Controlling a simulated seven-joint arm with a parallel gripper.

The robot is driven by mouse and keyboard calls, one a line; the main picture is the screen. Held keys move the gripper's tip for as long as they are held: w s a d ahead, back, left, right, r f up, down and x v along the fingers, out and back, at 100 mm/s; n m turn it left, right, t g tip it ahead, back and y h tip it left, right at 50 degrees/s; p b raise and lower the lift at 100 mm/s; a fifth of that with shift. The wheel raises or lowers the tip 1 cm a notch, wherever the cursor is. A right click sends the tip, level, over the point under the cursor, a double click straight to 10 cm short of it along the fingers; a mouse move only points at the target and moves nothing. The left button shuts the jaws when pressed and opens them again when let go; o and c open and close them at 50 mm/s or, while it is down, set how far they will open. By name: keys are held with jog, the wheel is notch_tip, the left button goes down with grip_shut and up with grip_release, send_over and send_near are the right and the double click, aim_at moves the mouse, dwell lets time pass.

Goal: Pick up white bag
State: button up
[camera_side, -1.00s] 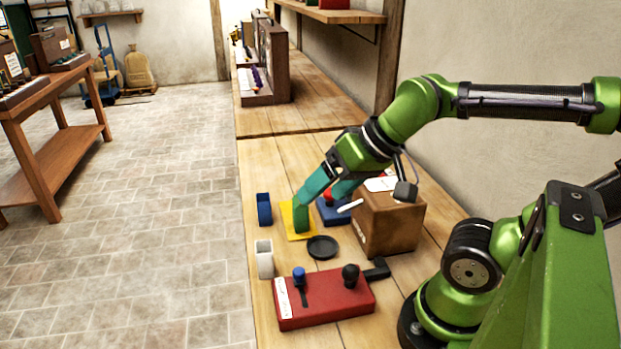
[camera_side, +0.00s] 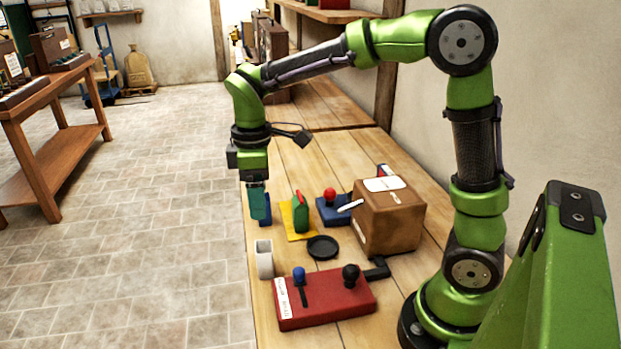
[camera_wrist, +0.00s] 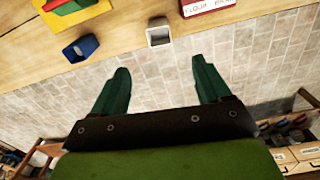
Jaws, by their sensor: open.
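A small white open-topped holder (camera_side: 264,262), the only white bag-like thing I make out on the bench, stands near the bench's left edge. It also shows at the top of the wrist view (camera_wrist: 158,34), hollow and beyond my fingers. My gripper (camera_side: 257,212) points down over the left bench edge, behind the white holder in the side view. In the wrist view its two green fingers (camera_wrist: 160,66) are spread wide with nothing between them. The white holder is apart from them.
A blue holder (camera_wrist: 82,48) stands beside the white one, partly hidden by my gripper in the side view. Floor lies left.

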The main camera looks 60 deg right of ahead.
aim_at(263, 247)
notch_tip(263, 247, down, 11)
jog(key=shift+s+f, duration=0.1)
jog(key=shift+s, duration=0.05)
jog(key=shift+w+d+f, duration=0.1)
jog(key=shift+f, duration=1.35)
jog(key=shift+w+f, duration=0.1)
jog(key=shift+f, duration=1.3)
jog(key=c, duration=1.1)
